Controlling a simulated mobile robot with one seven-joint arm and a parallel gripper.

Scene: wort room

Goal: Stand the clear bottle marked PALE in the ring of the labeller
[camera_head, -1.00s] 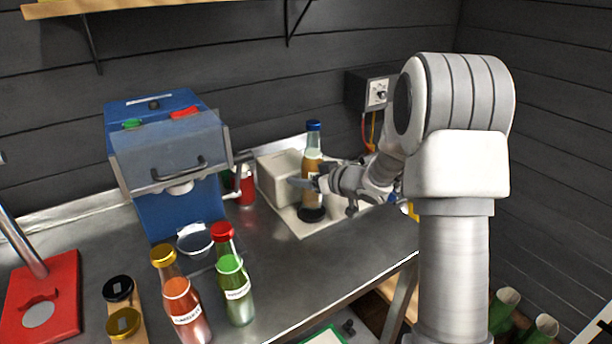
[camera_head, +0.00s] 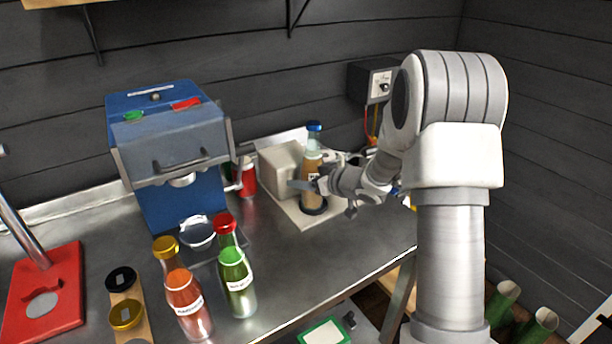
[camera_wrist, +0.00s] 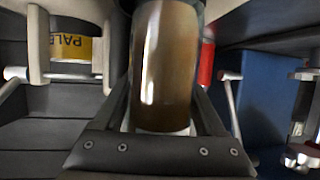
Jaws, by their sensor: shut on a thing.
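A clear bottle (camera_head: 312,168) with a blue cap and amber-brown contents stands upright in my gripper (camera_head: 309,184). The wrist view shows the same bottle (camera_wrist: 165,70) between the two fingers, which are shut on it. Its base is at the black ring (camera_head: 314,208) of the labeller (camera_head: 281,171), a pale box on a light base plate. I cannot tell whether the base is inside the ring or just above it. A yellow strip marked PALE (camera_wrist: 70,47) shows in the wrist view; no marking is readable on the bottle.
A blue machine (camera_head: 165,140) with a handle stands left of the labeller, with a red container (camera_head: 247,180) between. Orange (camera_head: 184,300) and green (camera_head: 236,275) bottles stand in front. A red-based stand (camera_head: 45,290) is at far left.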

